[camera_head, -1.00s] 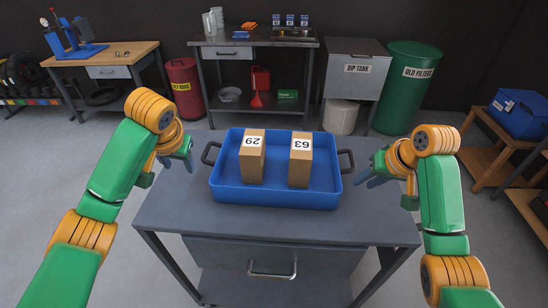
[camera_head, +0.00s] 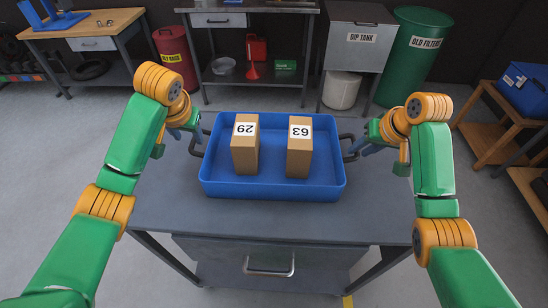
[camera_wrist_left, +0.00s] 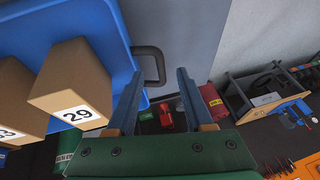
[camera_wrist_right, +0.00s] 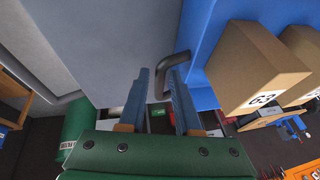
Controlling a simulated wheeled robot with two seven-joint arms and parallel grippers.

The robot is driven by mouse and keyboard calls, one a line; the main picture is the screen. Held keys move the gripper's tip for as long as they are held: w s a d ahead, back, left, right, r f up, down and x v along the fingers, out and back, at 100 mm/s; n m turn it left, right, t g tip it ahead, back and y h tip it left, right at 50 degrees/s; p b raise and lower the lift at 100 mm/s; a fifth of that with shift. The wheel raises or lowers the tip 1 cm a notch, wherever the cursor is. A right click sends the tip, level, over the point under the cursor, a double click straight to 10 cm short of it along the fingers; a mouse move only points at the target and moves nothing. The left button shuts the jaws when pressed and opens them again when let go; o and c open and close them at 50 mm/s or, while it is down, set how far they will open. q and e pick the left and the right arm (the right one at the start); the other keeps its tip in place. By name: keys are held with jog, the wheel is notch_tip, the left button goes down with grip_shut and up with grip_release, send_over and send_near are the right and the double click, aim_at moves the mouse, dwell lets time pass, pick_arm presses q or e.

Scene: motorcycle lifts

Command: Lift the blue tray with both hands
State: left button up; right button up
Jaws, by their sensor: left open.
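The blue tray (camera_head: 272,189) sits on the grey workbench, with a dark handle at each short end. Two brown boxes stand in it, marked 29 (camera_head: 245,155) and 63 (camera_head: 299,160). My left gripper (camera_head: 193,127) is open beside the left handle (camera_head: 196,146). In the left wrist view that handle (camera_wrist_left: 160,62) shows between and just beyond the fingertips (camera_wrist_left: 160,72). My right gripper (camera_head: 360,149) is open at the right handle (camera_head: 349,156). In the right wrist view the handle's bar (camera_wrist_right: 161,82) lies between its fingers (camera_wrist_right: 160,72).
The grey workbench (camera_head: 275,222) has free top in front of the tray. Behind it stand a metal table (camera_head: 245,18), a dip tank (camera_head: 358,45), a green drum (camera_head: 413,50) and a red drum (camera_head: 175,58). A wooden bench with a blue bin (camera_head: 527,88) is at right.

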pick_arm(q)
jog(key=x, duration=0.9)
jog(key=shift+w+f, duration=0.2)
jog(key=shift+f, duration=0.15)
pick_arm(e)
jog(key=x, duration=0.6)
pick_arm(q)
jog(key=shift+c, duration=0.3)
pick_arm(e)
jog(key=shift+r, duration=0.1)
jog(key=shift+c, duration=0.2)
pick_arm(q)
jog(key=c, duration=0.4)
pick_arm(e)
jog(key=c, duration=0.4)
pick_arm(q)
grip_shut()
pick_arm(e)
grip_shut()
